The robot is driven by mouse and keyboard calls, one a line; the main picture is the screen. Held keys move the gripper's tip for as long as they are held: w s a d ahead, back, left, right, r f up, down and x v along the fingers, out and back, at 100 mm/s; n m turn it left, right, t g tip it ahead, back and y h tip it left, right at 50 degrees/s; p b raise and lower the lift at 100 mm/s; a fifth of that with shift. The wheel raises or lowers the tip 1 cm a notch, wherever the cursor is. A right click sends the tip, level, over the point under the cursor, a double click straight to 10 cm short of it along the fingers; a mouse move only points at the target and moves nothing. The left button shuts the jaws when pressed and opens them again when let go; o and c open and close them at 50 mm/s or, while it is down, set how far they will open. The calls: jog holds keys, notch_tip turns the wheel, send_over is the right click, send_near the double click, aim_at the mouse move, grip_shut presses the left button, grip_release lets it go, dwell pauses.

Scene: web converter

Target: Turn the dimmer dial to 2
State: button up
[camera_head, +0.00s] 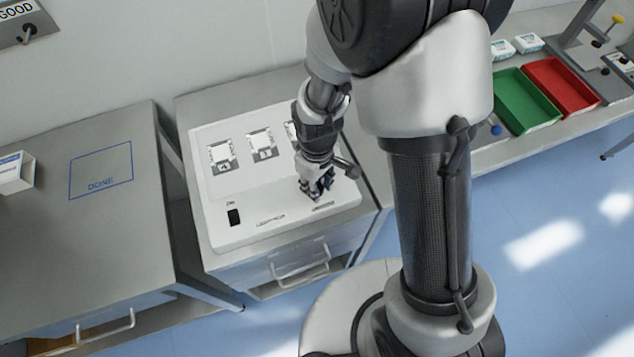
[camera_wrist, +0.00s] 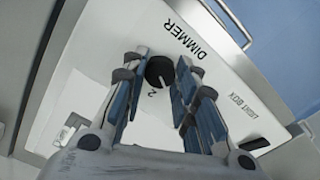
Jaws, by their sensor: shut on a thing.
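The dimmer dial (camera_wrist: 159,71) is a round black knob on the white light box (camera_wrist: 105,40), below the DIMMER label in the wrist view. A printed 2 (camera_wrist: 152,92) shows beside it. A pale pointer mark shows on the dial's lower edge, just right of the 2; I cannot read its exact setting. My gripper (camera_wrist: 161,69) has its blue-padded fingers on both sides of the dial and is shut on it. In the head view my gripper (camera_head: 317,188) is at the front right of the light box (camera_head: 213,187), and the dial is hidden behind its fingers.
The light box has a black switch (camera_head: 234,216) at its front left and several tiles, one (camera_head: 221,156) at the back left. A bench with a DONE square (camera_head: 101,170) stands left. Green (camera_head: 527,101) and red trays (camera_head: 562,86) are at the right.

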jog(key=m, duration=0.4)
jog(key=shift+m, duration=1.6)
jog(key=o, duration=1.1)
notch_tip(320, 180, up, 12)
jog(key=shift+r, duration=0.1)
